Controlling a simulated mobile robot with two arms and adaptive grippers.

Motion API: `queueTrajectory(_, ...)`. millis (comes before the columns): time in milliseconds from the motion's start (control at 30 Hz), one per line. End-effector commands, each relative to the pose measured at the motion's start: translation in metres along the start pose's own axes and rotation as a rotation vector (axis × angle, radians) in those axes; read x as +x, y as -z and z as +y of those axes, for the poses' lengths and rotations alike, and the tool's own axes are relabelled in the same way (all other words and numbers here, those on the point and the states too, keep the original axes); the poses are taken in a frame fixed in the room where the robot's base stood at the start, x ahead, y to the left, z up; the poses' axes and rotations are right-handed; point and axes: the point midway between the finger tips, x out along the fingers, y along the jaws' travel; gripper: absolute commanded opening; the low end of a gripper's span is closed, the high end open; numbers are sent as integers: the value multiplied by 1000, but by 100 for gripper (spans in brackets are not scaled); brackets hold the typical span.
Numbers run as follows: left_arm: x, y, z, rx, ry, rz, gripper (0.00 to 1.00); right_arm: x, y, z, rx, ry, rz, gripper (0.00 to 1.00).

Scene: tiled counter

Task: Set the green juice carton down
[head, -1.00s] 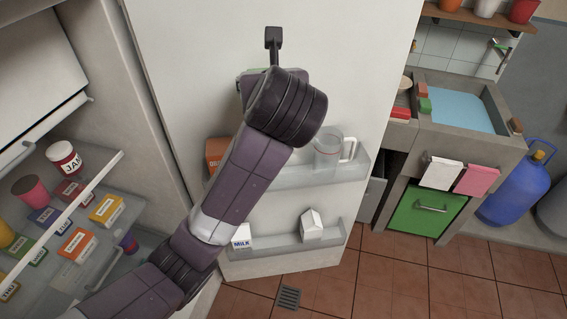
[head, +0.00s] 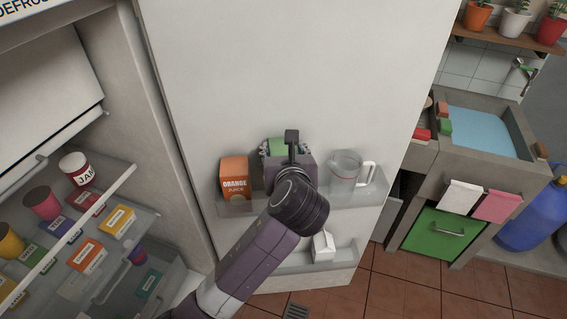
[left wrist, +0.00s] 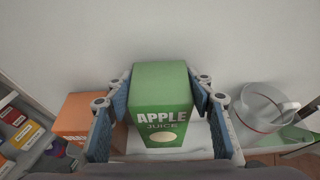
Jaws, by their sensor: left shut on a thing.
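The green apple juice carton (left wrist: 161,108) stands upright between the blue-padded fingers of my left gripper (left wrist: 163,95), which is shut on it. The carton is at the upper door shelf (head: 336,199), between the orange juice carton (head: 234,178) and a clear jug (head: 346,172). The wrist hides the carton's base in the head view, so I cannot tell whether it touches the shelf. My right gripper is not in view.
A white carton (head: 323,245) stands on the lower door shelf. The fridge's inside shelves at left hold a jam jar (head: 77,169) and several small boxes. The sink counter (head: 417,158) is at right.

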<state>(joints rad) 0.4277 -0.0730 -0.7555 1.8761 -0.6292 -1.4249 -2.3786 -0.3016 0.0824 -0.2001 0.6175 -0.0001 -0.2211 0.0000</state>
Motion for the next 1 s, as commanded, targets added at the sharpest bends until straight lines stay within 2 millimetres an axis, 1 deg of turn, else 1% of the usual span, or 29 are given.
queueTrajectory(33, 1, 0, 0, -1, 1, -6, 0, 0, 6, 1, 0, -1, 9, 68)
queueTrajectory(133, 3, 6, 0, 0, 1, -6, 0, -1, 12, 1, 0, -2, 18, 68)
queueTrajectory(300, 12, 29, 0, 2, -1, -3, 0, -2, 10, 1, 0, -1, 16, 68)
queueTrajectory(400, 16, 38, 0, 1, 1, -5, 0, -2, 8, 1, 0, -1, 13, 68)
queueTrajectory(500, 18, 42, -1, 0, 2, -7, 0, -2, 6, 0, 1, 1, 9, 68)
queueTrajectory(833, 19, 43, 0, 0, 2, -7, 0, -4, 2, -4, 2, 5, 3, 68)
queueTrajectory(867, 20, 47, 0, 1, 0, 0, 50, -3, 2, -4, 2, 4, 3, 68)
queueTrajectory(1000, 20, 47, 0, 1, 0, 0, 65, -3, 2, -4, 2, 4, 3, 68)
